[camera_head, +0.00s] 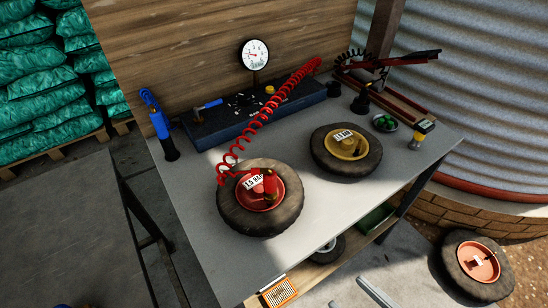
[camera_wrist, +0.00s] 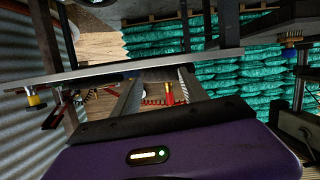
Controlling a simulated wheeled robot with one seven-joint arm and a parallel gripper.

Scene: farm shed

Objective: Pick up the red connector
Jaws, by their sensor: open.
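The red connector (camera_head: 269,185) stands at the hub of the red-hubbed wheel (camera_head: 231,215) on the grey workbench (camera_head: 200,215). A coiled red hose (camera_head: 262,118) runs from near it up to the back of the bench. The wrist view appears upside down; there the red connector (camera_wrist: 168,93) shows small, between my fingers in the picture, apart from them. My gripper (camera_wrist: 161,76) is open and empty, off the front side of the bench. The connector's lower part is unclear.
A yellow-hubbed wheel (camera_head: 325,155) lies right of the red one. A dark blue box (camera_head: 205,137) and a gauge (camera_head: 254,55) are behind. A blue connector (camera_head: 159,124) stands at the back left. The bench's front left is clear.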

